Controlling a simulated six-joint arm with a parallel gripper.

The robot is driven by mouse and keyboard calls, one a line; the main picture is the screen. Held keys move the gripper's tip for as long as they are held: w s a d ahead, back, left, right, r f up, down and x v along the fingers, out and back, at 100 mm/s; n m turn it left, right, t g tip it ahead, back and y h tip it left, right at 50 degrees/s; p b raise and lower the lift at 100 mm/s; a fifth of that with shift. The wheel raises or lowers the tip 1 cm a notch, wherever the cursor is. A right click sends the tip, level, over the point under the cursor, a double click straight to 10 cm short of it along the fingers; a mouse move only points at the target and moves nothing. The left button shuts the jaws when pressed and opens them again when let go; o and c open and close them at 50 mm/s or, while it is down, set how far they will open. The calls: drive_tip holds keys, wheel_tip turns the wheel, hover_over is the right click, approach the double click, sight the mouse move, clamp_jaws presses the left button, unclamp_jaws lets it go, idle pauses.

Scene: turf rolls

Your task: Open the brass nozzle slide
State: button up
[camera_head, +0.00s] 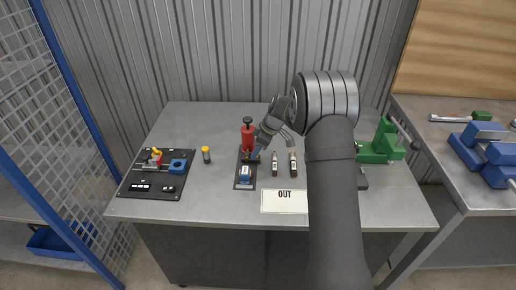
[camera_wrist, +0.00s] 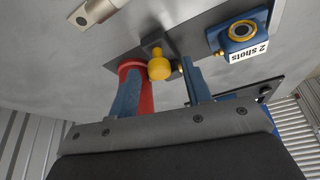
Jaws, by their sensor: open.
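A red dispenser with a black top (camera_head: 247,132) stands upright on a dark base plate on the grey bench. In the wrist view, its red body (camera_wrist: 146,95) is partly hidden behind one blue finger. The brass nozzle slide shows as a yellow-brass knob (camera_wrist: 159,69) on a dark block beside the red body. A blue block with a round, brass-ringed opening and a "2 shots" label (camera_wrist: 241,33) sits on the same plate; it also shows in the head view (camera_head: 245,172). My gripper (camera_wrist: 160,72) is open, with the knob appearing between its fingertips. Contact cannot be told.
Two small tubes (camera_head: 275,164) (camera_head: 293,164) stand right of the dispenser. A white card (camera_head: 284,201) lies in front. A green vise-like device (camera_head: 380,145) is right of my arm. Bare bench lies behind.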

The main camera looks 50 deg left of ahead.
clamp_jaws()
drive_tip(key=shift+s+d, duration=0.15)
unclamp_jaws()
drive_tip(key=v, duration=1.7)
drive_tip(key=shift+r, duration=0.2)
